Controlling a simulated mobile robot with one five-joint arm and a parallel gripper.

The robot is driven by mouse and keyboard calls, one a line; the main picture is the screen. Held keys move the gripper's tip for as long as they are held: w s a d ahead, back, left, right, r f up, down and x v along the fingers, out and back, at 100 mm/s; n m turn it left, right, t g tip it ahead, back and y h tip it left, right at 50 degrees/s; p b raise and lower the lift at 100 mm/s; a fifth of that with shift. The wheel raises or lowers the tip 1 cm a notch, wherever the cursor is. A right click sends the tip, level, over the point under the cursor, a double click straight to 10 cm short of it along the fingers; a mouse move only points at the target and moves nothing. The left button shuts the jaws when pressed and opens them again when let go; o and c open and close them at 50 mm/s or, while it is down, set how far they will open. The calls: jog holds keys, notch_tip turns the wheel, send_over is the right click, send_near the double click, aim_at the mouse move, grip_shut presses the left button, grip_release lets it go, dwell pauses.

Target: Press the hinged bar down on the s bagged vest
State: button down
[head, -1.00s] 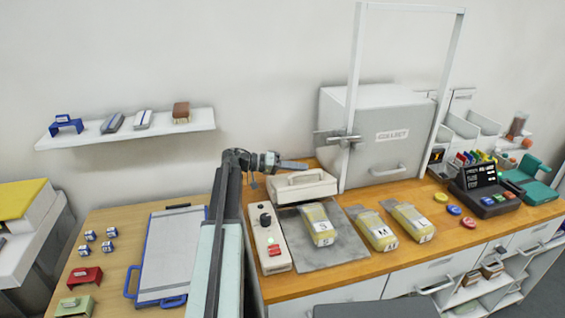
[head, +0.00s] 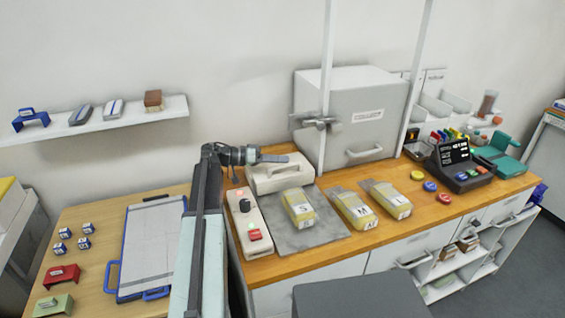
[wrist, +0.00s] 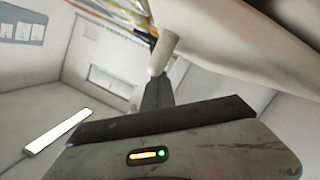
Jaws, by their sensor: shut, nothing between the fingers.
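The hinged bar (head: 281,173), a pale block with a handle, is raised at the back of the heat sealer, behind its grey plate (head: 318,238). The bagged vest marked S (head: 299,209) lies yellow and flat on that plate, in front of the bar. My gripper (head: 273,158) is shut and empty, level with the top of the bar and just behind or over it; I cannot tell whether they touch. The wrist view shows my dark gripper fingers (wrist: 157,92) against a pale rounded shape that I cannot identify.
Bagged vests marked M (head: 354,209) and L (head: 386,199) lie to the right. A control panel (head: 247,228) with a knob and red switch stands left of the plate. A grey cabinet (head: 350,120) with an upright frame stands behind. A clipboard (head: 150,250) lies on the left table.

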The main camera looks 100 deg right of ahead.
jog(key=shift+a+f, duration=0.15)
jog(key=r+p, duration=0.1)
jog(key=d+r+p, duration=0.2)
jog(key=r, duration=0.1)
jog(key=shift+w+d+p, duration=0.15)
jog(key=shift+w+p, duration=0.2)
jog(key=w+r+p, duration=0.1)
jog(key=w, duration=0.8)
jog(key=shift+w+a+r+p, duration=0.2)
jog(key=shift+a+r+p, duration=0.05)
jog(key=shift+r+p, duration=0.15)
